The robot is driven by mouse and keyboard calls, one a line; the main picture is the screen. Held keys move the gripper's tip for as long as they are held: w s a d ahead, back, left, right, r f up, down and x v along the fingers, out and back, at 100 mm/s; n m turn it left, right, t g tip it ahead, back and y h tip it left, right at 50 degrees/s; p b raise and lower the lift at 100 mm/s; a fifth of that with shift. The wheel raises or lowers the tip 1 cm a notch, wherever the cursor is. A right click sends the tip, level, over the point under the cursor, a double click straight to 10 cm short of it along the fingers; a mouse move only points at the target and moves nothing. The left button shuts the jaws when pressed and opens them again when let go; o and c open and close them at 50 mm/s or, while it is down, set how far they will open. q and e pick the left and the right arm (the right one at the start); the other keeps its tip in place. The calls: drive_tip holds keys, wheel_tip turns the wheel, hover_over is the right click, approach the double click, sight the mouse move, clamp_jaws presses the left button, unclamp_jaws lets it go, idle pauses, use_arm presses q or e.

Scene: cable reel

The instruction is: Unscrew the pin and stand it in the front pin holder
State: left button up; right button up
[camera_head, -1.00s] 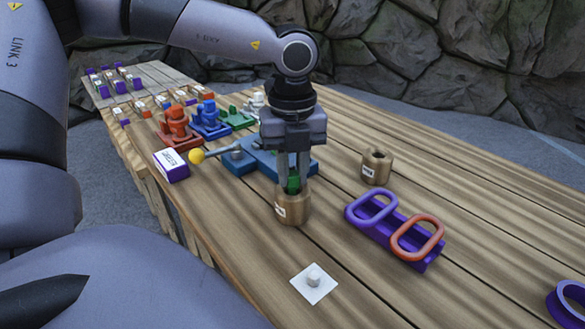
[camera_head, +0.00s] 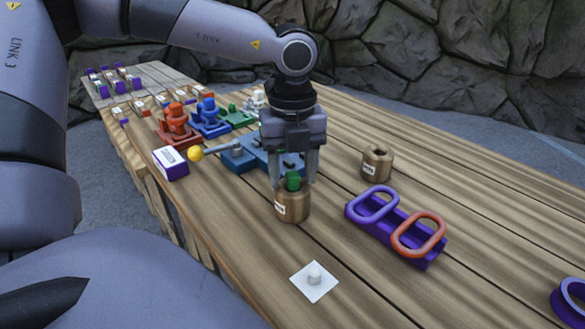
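A green pin (camera_head: 293,181) stands upright in the nearer wooden pin holder (camera_head: 291,206), with its top showing above the rim. My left gripper (camera_head: 293,184) comes down from above with its fingers spread on either side of the pin, apart from it. A second wooden pin holder (camera_head: 377,164) with an open top stands farther back to the right; it looks empty. My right gripper is not in view.
A blue base with a yellow-knobbed lever (camera_head: 197,154) lies behind the gripper. A purple tray with two rings (camera_head: 383,233) is at right. A white plate with a peg (camera_head: 314,281) lies in front. Red (camera_head: 177,125) and blue (camera_head: 209,118) fixtures stand behind.

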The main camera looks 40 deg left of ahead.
use_arm(q)
drive_tip(key=shift+r, duration=3.55)
